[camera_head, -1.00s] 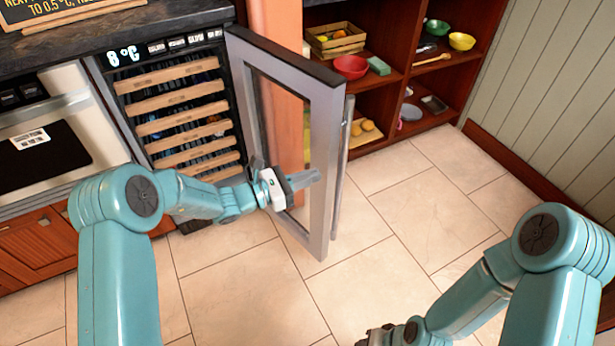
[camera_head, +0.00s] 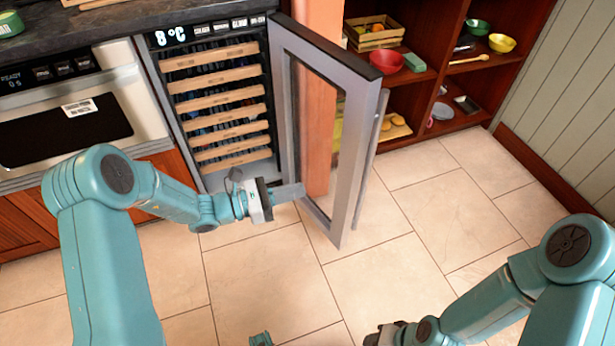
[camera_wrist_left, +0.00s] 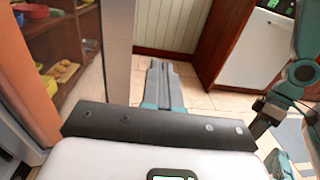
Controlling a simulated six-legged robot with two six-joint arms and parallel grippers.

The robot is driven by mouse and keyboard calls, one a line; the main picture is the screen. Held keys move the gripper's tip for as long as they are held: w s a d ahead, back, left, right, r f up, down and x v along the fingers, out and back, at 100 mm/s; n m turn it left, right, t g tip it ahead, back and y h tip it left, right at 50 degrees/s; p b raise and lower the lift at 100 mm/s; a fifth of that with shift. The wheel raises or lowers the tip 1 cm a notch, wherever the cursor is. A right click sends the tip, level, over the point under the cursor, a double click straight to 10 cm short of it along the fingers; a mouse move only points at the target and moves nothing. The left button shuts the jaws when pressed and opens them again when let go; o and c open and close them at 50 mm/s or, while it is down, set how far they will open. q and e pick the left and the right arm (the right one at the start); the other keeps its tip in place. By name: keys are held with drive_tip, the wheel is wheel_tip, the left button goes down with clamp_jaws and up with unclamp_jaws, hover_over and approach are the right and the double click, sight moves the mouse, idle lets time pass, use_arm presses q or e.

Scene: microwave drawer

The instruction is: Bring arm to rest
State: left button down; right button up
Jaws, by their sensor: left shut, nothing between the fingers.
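My left arm reaches in from the left in the head view. Its gripper (camera_head: 290,192) is shut and empty, in front of the wine cooler's open door (camera_head: 362,150). In the left wrist view the shut fingers (camera_wrist_left: 160,82) point ahead, just right of the door's grey edge (camera_wrist_left: 117,50). I cannot tell whether the gripper touches the door. My right arm (camera_head: 480,305) comes in from the lower right. Its gripper (camera_head: 383,336) is cut by the bottom edge of the head view, so its fingers do not show clearly.
The wine cooler (camera_head: 222,110) stands open with wooden racks inside. Shelves (camera_head: 440,80) hold a red bowl (camera_head: 386,62), a green bowl (camera_head: 478,27) and a yellow bowl (camera_head: 501,43). The tiled floor (camera_head: 440,215) in front is clear.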

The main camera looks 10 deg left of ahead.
use_arm(q)
drive_tip(key=shift+s+a, duration=0.15)
drive_tip(key=s+d+f+m+g+y, duration=0.2)
drive_tip(key=s+d+f+m+g, duration=0.15)
drive_tip(key=s+f, duration=0.3)
drive_tip(key=s+d+f+m+g+y, duration=0.1)
drive_tip(key=s+d+f+m+g, duration=0.15)
drive_tip(key=s+f+g, duration=0.35)
drive_tip(key=s+a+f+m+y, duration=0.4)
drive_tip(key=s+f+m+y, duration=0.6)
drive_tip(key=m, duration=0.5)
wheel_tip(320, 180, up, 23)
drive_tip(key=m+h+p, duration=0.1)
drive_tip(key=p, duration=2)
drive_tip(key=shift+s+d+t+p, duration=0.3)
drive_tip(key=shift+s+t, duration=0.05)
drive_tip(key=shift+t, duration=0.1)
